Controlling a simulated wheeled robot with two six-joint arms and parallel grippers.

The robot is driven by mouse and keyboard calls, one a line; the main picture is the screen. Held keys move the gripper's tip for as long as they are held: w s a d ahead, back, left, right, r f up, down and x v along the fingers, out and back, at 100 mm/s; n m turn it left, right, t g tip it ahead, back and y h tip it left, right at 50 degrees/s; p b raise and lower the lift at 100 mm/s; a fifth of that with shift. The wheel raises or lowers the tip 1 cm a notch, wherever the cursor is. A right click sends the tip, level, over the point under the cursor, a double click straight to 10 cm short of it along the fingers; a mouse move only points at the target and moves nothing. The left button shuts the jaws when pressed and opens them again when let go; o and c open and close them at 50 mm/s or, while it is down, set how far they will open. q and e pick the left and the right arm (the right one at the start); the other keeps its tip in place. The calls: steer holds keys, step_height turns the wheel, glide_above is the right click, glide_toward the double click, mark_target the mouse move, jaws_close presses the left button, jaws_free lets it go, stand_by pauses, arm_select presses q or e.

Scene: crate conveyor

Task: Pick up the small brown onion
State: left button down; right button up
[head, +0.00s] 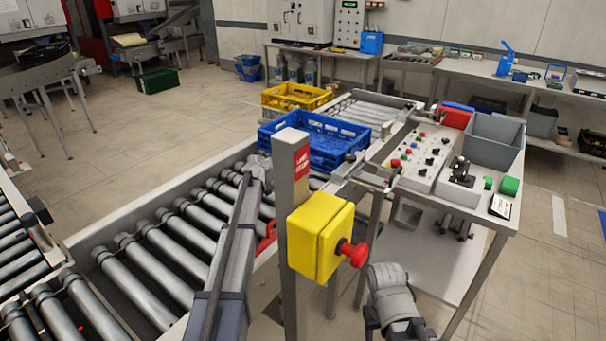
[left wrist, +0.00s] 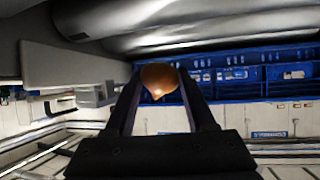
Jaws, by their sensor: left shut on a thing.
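The small brown onion (left wrist: 160,79) is pinched between the fingertips of my left gripper (left wrist: 160,72) in the left wrist view. It is rounded, with a paler, pointed end toward the camera. In the head view my left arm reaches up over the roller conveyor beside the grey post. I cannot make out the onion or the left fingers there. A blue crate (head: 330,151) sits on the conveyor just beyond. It also shows in the left wrist view (left wrist: 240,90), behind the onion. Part of my right arm shows at the lower right, but its gripper does not.
A grey post with a yellow stop box (head: 320,240) and red button stands right of my left arm. A control table (head: 425,172) with knobs and a grey bin (head: 494,140) is at the right. A yellow crate (head: 296,97) lies farther back. The near rollers (head: 150,265) are bare.

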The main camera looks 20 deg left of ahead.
arm_select(q)
step_height(320, 180, up, 7)
steer(key=p, duration=0.5)
steer(key=shift+f, duration=0.15)
